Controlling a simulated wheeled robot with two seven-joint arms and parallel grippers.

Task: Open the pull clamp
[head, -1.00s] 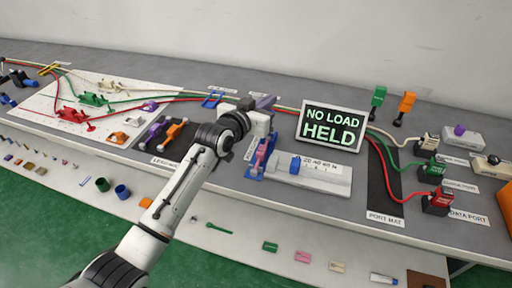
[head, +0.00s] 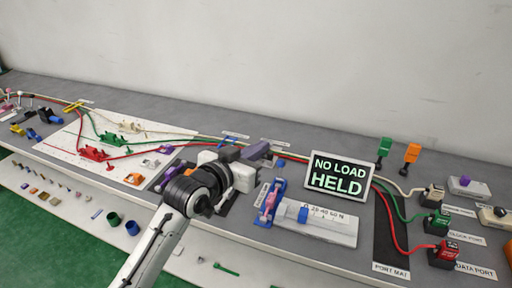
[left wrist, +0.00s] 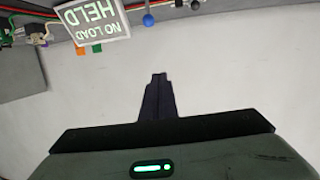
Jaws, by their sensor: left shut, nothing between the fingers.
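The clamp fixture (head: 268,202) has a blue base with a pink part on it. It stands on the bench left of a pale scale block (head: 330,226). From this angle I cannot tell whether the clamp is open or shut. My left gripper (head: 262,150) is above and behind the fixture in the head view, its dark fingers pointing right and away. It looks apart from the fixture. In the left wrist view its fingers (left wrist: 158,95) are together and empty, against the plain wall. The clamp is not in that wrist view. My right gripper is not in view.
A screen (head: 339,174) reading "NO LOAD HELD" stands right of the gripper and appears upside down in the wrist view (left wrist: 90,20). A dark port mat (head: 390,238) with cables and plugs lies further right. A white board (head: 75,150) with coloured clips lies left.

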